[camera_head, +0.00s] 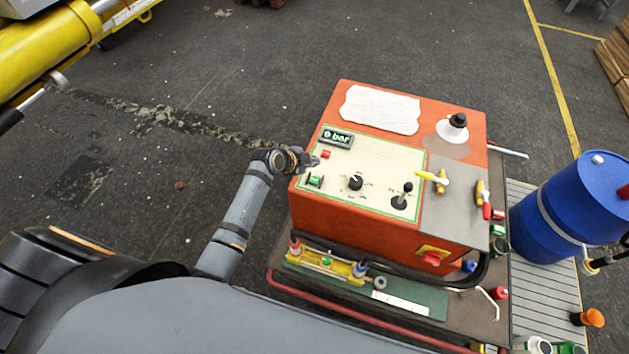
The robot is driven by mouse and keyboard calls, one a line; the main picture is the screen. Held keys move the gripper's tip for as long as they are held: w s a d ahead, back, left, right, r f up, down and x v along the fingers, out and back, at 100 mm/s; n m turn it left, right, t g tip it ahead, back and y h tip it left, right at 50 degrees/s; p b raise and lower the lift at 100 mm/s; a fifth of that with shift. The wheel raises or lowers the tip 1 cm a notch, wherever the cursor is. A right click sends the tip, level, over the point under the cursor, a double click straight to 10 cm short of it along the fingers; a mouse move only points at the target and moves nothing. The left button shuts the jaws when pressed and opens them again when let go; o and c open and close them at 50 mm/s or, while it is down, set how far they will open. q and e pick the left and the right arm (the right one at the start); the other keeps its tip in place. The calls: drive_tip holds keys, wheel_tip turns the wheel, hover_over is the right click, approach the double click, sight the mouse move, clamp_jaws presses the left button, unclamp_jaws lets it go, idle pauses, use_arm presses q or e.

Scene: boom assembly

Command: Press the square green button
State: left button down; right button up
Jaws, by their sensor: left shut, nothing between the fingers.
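The square green button (315,180) is on the left side of a cream control panel (372,172), on top of an orange machine (345,212). A red button (325,154) sits just above it. My left gripper (312,161) is shut and empty. In the picture its tip lies just above and left of the green button, close to the red one. I cannot tell whether it touches the panel. The green button is in plain view. My right gripper is not in view.
A display reading "0 bar" (336,137), a black knob (356,182) and a black lever (402,196) are on the panel. Yellow-handled valves (440,180) are to the right. A blue barrel (570,210) stands further right. Open floor lies left.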

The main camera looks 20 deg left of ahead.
sight(313, 181)
use_arm(q)
wheel_tip(313, 181, down, 7)
drive_tip(key=b, duration=0.5)
drive_tip(key=shift+r, duration=0.2)
drive_tip(key=shift+f+b, duration=0.4)
drive_tip(key=shift+f, duration=0.1)
idle(0.5)
drive_tip(key=shift+f, duration=0.3)
drive_tip(key=shift+f+b, duration=0.55)
drive_tip(key=shift+b, duration=0.1)
idle(0.5)
drive_tip(key=shift+r, duration=0.15)
drive_tip(key=shift+r+p, duration=0.8)
drive_tip(key=shift+p, duration=0.05)
drive_tip(key=shift+r, duration=0.1)
